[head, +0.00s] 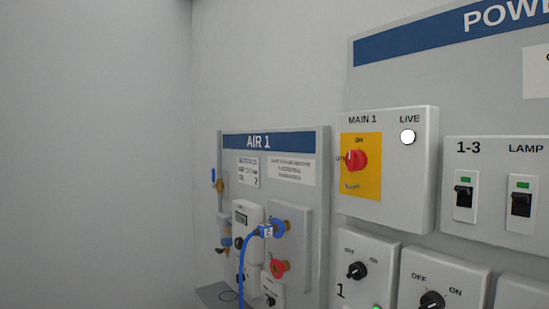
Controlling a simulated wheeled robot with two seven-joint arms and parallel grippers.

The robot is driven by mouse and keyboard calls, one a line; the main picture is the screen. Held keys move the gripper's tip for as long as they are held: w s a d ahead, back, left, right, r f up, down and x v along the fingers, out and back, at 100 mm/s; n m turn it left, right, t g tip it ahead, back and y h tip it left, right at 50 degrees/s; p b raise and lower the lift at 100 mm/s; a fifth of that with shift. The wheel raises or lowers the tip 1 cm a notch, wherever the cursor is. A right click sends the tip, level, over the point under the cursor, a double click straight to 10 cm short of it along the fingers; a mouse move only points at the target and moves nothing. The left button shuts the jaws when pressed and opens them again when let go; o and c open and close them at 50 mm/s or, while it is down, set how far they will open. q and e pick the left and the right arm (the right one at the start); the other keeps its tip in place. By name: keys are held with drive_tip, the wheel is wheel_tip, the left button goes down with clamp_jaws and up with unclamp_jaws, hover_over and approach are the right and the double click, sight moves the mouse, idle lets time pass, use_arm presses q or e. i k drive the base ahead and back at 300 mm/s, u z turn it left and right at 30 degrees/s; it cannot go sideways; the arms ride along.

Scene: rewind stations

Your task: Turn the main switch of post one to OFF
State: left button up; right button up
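The main switch box labelled MAIN 1 (386,168) is on the power panel, right of centre in the head view. Its red rotary handle (357,160) sits on a yellow plate (360,186). ON is printed above the handle and a partly covered word is at its left. The handle looks about upright, towards ON. A white lamp (407,137) under the word LIVE looks lit. Neither of my grippers is in the view.
Below are black rotary knobs (357,270) marked OFF and ON, with a green light partly cut off. Breakers (464,196) are at the right. The AIR 1 panel (318,215) with a blue hose (244,270) stands left. The grey wall at far left is bare.

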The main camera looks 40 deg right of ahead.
sight(355, 160)
drive_tip(key=i, duration=2.2)
drive_tip(key=z, duration=3.9)
